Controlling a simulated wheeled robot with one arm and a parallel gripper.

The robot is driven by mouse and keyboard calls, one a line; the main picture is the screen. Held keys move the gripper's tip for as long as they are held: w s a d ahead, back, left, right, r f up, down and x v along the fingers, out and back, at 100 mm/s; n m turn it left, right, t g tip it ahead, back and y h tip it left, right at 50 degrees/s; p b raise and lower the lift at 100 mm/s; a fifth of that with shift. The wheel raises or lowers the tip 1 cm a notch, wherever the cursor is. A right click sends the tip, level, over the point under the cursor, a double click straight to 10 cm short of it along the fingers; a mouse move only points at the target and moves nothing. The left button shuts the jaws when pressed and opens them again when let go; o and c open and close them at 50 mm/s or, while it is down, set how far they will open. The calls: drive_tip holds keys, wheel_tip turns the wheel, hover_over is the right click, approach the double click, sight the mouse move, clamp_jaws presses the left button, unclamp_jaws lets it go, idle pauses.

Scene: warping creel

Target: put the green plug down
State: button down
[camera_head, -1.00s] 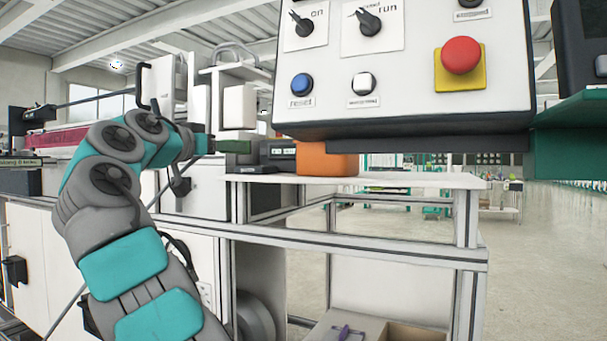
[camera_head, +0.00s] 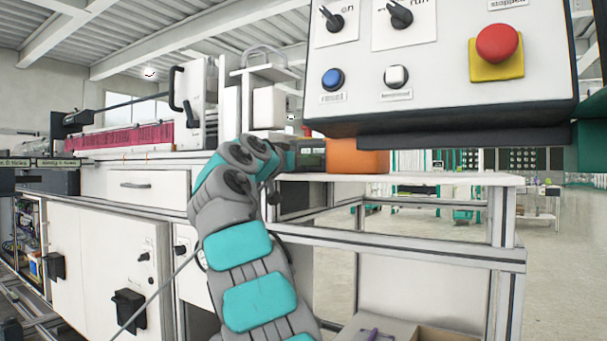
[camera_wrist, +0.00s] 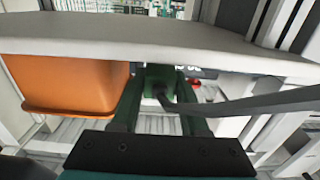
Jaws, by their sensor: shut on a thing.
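In the wrist view my gripper (camera_wrist: 160,82) has its two dark green fingers closed on the green plug (camera_wrist: 158,76). The plug shows only as a dark shape between them, and a dark cable (camera_wrist: 245,104) runs from it to the right. The wrist view looks upside down, with the white tabletop (camera_wrist: 130,35) along its upper part. The plug seems close to this top, but I cannot tell whether it touches. In the head view my wrist hides the plug and most of the gripper, near the left end of the white tabletop (camera_head: 440,180).
An orange bin (camera_head: 357,156) stands on the tabletop, and it also shows beside the fingers in the wrist view (camera_wrist: 65,82). A dark device (camera_head: 312,154) is left of it. A control panel (camera_head: 440,60) overhangs the top. The tabletop's right part looks clear.

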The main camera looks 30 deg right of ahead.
drive_tip(key=shift+f, duration=0.65)
drive_tip(key=shift+f+b, duration=0.1)
drive_tip(key=shift+b, duration=0.2)
drive_tip(key=shift+f, duration=0.15)
drive_tip(key=shift+c, duration=2.1)
unclamp_jaws()
drive_tip(key=shift+r, duration=0.2)
drive_tip(key=shift+r, duration=0.2)
drive_tip(key=b+v, duration=0.2)
drive_tip(key=v, duration=1)
drive_tip(key=shift+f+b, duration=0.2)
drive_tip(key=shift+b, duration=0.15)
